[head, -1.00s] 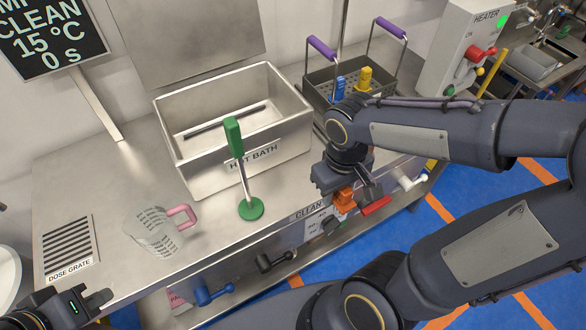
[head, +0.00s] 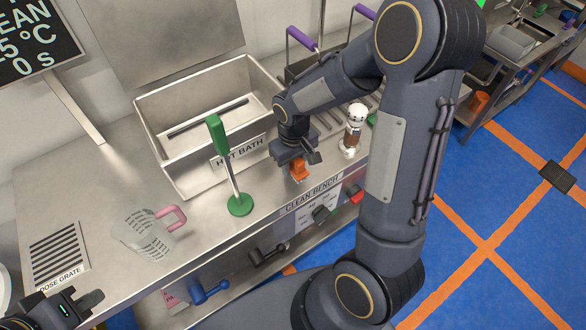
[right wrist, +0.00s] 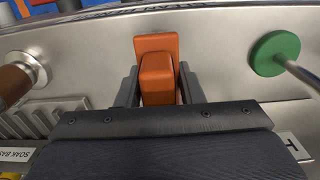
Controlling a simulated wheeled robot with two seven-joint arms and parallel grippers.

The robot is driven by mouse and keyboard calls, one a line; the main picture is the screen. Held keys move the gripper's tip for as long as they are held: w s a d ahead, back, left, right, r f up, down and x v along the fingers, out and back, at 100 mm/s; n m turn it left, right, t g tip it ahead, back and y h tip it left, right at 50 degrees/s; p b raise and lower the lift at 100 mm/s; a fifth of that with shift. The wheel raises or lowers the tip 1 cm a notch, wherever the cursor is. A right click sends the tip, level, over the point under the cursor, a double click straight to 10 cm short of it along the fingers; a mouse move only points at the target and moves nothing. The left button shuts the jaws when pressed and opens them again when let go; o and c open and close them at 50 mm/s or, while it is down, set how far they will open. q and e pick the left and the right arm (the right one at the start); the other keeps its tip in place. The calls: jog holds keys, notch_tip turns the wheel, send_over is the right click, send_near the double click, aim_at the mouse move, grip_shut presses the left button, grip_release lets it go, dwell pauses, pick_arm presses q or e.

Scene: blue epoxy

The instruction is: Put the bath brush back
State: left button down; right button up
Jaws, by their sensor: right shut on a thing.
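My right gripper (head: 298,158) is shut on an orange block-like piece (head: 299,172) over the bench, in front of the hot bath. In the right wrist view the orange piece (right wrist: 157,75) sits between the two fingers and has a wider orange part beyond it. I cannot tell whether it is part of a brush. A tool with a green grip (head: 217,134), a metal rod and a round green foot stands in front of the hot bath; its green foot (right wrist: 274,54) also shows in the right wrist view. My left gripper (head: 82,304) is at the lower left, partly cut off.
The steel hot bath (head: 190,170) stands on the bench. A clear jug (head: 142,232) with a pink handle is left of the green tool. A brown and white cylinder (head: 354,130) stands right of my right gripper. My right arm covers much of the purple-handled basket. Levers line the bench front.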

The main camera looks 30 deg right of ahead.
aim_at(293, 171)
jog(key=shift+w+f, duration=0.15)
jog(key=shift+f, duration=1.6)
jog(key=shift+f, duration=0.1)
jog(key=shift+f+b, duration=0.2)
jog(key=shift+b, duration=0.15)
jog(key=o, duration=1)
jog(key=shift+r, duration=0.15)
jog(key=shift+c, duration=0.2)
notch_tip(293, 171, up, 12)
jog(key=shift+r+p, duration=0.1)
jog(key=shift+p, duration=0.4)
jog(key=s+a+r+m+t+y, duration=0.1)
jog(key=s+r, duration=0.3)
jog(key=s, duration=0.4)
jog(key=s+a+r+m+t+y, duration=0.1)
jog(key=s+a+r+t+y, duration=0.1)
jog(key=s, duration=0.7)
notch_tip(293, 171, up, 2)
jog(key=a+t, duration=0.1)
jog(key=t, duration=0.1)
jog(key=shift+t+y, duration=0.3)
jog(key=shift+y, duration=0.1)
